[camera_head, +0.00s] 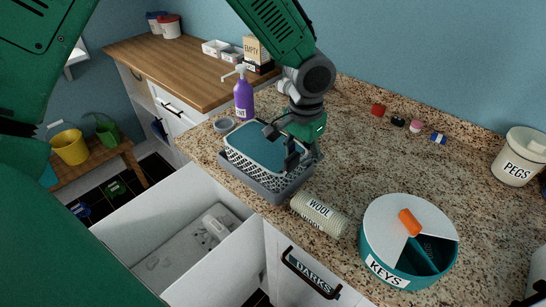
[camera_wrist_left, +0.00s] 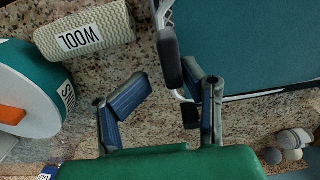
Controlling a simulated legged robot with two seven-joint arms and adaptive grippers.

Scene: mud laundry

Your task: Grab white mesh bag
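A low basket-like thing with white mesh sides (camera_head: 240,160) and a flat teal top (camera_head: 262,143) sits in a grey tray (camera_head: 268,194) on the granite counter. I cannot tell whether it is the white mesh bag. My left gripper (camera_head: 281,145) is over its right part, pointing down, and hides some of it. In the left wrist view the gripper's fingers (camera_wrist_left: 165,103) are apart with counter showing between them. The teal surface (camera_wrist_left: 255,45) lies beyond the right finger; contact cannot be told. My right gripper is not in view.
A cream textured WOOL roll (camera_head: 319,213) lies just right of the tray. A round teal KEYS container (camera_head: 371,236) stands farther right, and a purple bottle (camera_head: 243,100) behind. An open white drawer (camera_head: 142,211) is below the counter's front edge. The counter's middle is clear.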

